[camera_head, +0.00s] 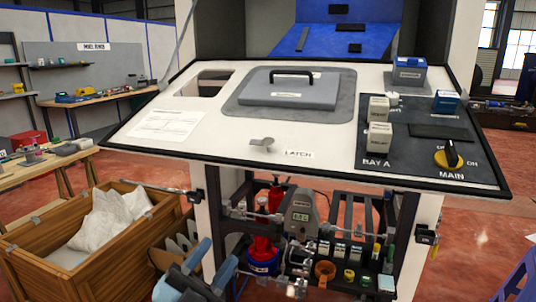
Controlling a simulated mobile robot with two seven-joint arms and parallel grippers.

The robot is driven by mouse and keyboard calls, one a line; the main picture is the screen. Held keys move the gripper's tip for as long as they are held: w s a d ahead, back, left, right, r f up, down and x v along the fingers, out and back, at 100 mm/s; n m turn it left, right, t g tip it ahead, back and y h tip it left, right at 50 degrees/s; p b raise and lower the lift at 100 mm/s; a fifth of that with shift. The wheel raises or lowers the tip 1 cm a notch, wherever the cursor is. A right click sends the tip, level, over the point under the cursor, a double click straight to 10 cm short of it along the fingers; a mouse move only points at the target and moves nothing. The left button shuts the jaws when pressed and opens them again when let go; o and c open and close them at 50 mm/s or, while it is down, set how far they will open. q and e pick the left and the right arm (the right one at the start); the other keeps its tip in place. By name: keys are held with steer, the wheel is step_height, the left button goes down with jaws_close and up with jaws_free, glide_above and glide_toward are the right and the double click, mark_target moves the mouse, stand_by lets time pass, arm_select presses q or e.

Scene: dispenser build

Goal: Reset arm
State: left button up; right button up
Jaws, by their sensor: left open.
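My left gripper (212,258) is at the bottom of the head view, left of centre. Its two blue-grey fingers stand apart with nothing visible between them. It is below the front edge of the white dispenser panel (225,133), in front of the rack beneath, and looks clear of the panel. My right gripper is not in view.
The panel holds a grey lid (290,92) with a black handle, a small latch (263,143), pale blocks in Bay A and a yellow-black main knob (448,155). A wooden crate (110,276) stands left of my gripper. A red bottle (262,230) stands under the panel.

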arm_select(q)
steer(key=s+a+f+n+g+y, duration=0.2)
steer(key=s+f+n+y, duration=0.25)
steer(key=f, duration=0.45)
steer(key=s+a+f+n+g+y, duration=0.1)
steer(key=s+a+f+n+y, duration=0.25)
steer(key=f+n, duration=0.4)
steer(key=s+a+f+n+g+y, duration=0.2)
steer(key=s+f+n+y, duration=0.2)
steer(key=f, duration=0.7)
steer(key=s+a+r+g+y+p, duration=0.1)
steer(key=r+p, duration=0.6)
steer(key=p, duration=0.9)
steer(key=s+a+r+g+y+p, duration=0.1)
steer(key=s+a+r+p, duration=0.1)
steer(key=r+p, duration=0.6)
steer(key=a+p, duration=0.1)
steer(key=p, duration=0.6)
steer(key=shift+s+y+p, duration=0.2)
steer(key=shift+y+p, duration=0.1)
steer(key=shift+p, duration=0.05)
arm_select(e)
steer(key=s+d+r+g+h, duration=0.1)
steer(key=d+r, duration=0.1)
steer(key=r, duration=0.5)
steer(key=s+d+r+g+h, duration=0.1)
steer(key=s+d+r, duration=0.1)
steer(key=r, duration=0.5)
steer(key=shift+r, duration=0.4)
